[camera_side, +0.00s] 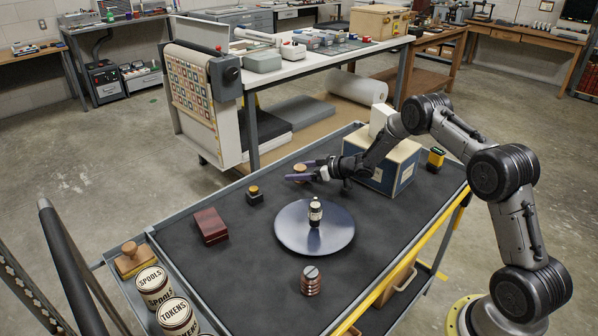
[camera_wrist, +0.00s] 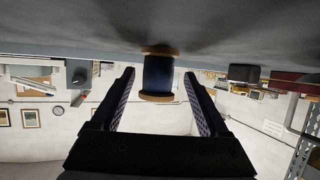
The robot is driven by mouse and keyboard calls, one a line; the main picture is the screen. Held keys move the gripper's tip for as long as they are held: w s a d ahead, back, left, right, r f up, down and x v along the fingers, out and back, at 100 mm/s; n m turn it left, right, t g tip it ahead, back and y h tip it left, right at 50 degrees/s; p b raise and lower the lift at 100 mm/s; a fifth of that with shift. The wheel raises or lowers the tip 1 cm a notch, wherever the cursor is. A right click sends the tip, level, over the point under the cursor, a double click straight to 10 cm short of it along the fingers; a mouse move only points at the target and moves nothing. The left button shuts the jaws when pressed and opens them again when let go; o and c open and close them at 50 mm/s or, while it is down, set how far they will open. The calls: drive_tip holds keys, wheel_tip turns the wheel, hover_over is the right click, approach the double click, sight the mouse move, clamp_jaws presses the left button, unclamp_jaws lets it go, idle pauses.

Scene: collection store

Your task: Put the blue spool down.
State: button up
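The blue spool (camera_wrist: 157,75) has wooden flanges and is between my gripper's fingers in the wrist view, which is upside down. Its lower flange appears to meet the dark cart top (camera_wrist: 230,38); I cannot tell if a slight gap is left. My gripper (camera_wrist: 158,72) is open, with clear space between the spool and each finger. In the side view, my gripper (camera_side: 300,173) is low over the back of the cart top (camera_side: 262,232). The spool's wooden top (camera_side: 300,168) shows there between the fingers; its blue body is mostly hidden.
A round dark plate (camera_side: 290,240) bears a small dark bottle (camera_side: 315,212). A red box (camera_side: 210,227), a small black-and-yellow item (camera_side: 254,194) and a copper-coloured ribbed piece (camera_side: 310,281) stand around it. A blue-and-cream box (camera_side: 398,172) is right of my gripper. Labelled tins (camera_side: 154,285) stand front left.

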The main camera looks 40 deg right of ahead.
drive_tip(key=shift+r, duration=0.15)
drive_tip(key=v, duration=1.2)
drive_tip(key=shift+r, duration=0.5)
wheel_tip(320, 180, up, 10)
drive_tip(key=h, duration=0.4)
drive_tip(key=s+a+r+m+g+h, duration=0.2)
drive_tip(key=s+a+r+m+h, duration=0.15)
drive_tip(key=s+r, duration=0.6)
drive_tip(key=s+a+g+y, duration=0.1)
drive_tip(key=s+a, duration=0.3)
drive_tip(key=s, duration=0.5)
drive_tip(key=s+a+f+g+y, duration=0.1)
drive_tip(key=s+a, duration=0.3)
drive_tip(key=s, duration=0.5)
drive_tip(key=s+a+f+g+y, duration=0.1)
drive_tip(key=s+a+g, duration=0.2)
drive_tip(key=s, duration=0.6)
drive_tip(key=shift+s+a, duration=0.3)
drive_tip(key=shift+a, duration=0.65)
